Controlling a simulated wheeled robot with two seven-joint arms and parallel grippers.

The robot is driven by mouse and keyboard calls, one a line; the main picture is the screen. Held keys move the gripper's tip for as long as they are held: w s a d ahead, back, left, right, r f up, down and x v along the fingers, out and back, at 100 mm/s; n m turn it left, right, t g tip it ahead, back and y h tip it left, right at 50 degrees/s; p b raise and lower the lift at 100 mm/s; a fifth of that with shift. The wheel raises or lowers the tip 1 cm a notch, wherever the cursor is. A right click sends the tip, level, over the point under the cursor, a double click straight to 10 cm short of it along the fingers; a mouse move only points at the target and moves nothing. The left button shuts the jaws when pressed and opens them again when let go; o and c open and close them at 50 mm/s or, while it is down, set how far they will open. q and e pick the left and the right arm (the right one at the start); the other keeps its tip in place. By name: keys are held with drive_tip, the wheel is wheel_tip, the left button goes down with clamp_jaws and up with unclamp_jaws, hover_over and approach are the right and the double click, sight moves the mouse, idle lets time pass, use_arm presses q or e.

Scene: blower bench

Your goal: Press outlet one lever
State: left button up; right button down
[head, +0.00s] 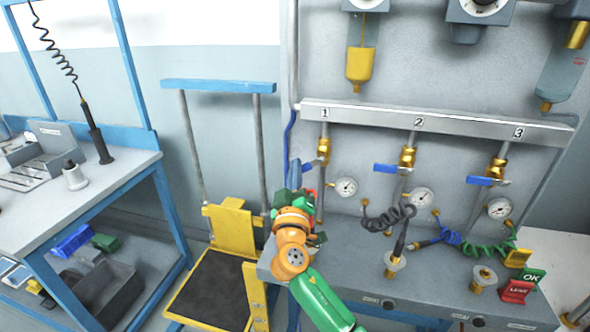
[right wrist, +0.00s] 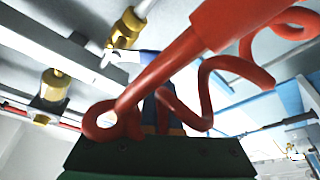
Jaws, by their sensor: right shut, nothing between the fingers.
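The label 1 (head: 325,113) marks outlet one on the grey rail. Its brass valve (head: 323,150) hangs below, with a blue lever (head: 309,164) at its left, partly hard to make out. My right gripper (head: 301,196) is just below this lever in the head view; its fingers are mostly hidden by my green and orange arm. In the right wrist view the gripper (right wrist: 160,112) is shut and empty, partly behind a red coiled hose (right wrist: 205,90) that crosses close to the camera. Contact with the lever cannot be told. My left gripper is not in view.
Outlets two and three have blue levers (head: 392,169) (head: 487,181) standing out to the left. Gauges (head: 346,187) and a dark coiled hose (head: 385,217) are right of my gripper. A yellow lift frame (head: 232,228) stands at left. OK and red blocks (head: 517,291) sit at right.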

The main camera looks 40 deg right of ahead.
drive_tip(key=shift+s+f+n+y+p, duration=0.1)
drive_tip(key=shift+f+n+y+p, duration=0.15)
drive_tip(key=shift+n, duration=0.3)
drive_tip(key=shift+f+n+y+p, duration=0.15)
drive_tip(key=shift+n+p, duration=0.15)
drive_tip(key=shift+n, duration=0.25)
drive_tip(key=f+n+y+p, duration=0.1)
drive_tip(key=n+p, duration=0.2)
drive_tip(key=s+d+n+y+p, duration=0.1)
drive_tip(key=n+p, duration=0.1)
drive_tip(key=n, duration=0.1)
drive_tip(key=s+d+f+n+y+p, duration=0.1)
drive_tip(key=n+p, duration=0.2)
drive_tip(key=shift+s+f+g+p, duration=0.15)
drive_tip(key=shift+f+g+p, duration=0.15)
drive_tip(key=shift+g, duration=0.1)
drive_tip(key=shift+d, duration=0.1)
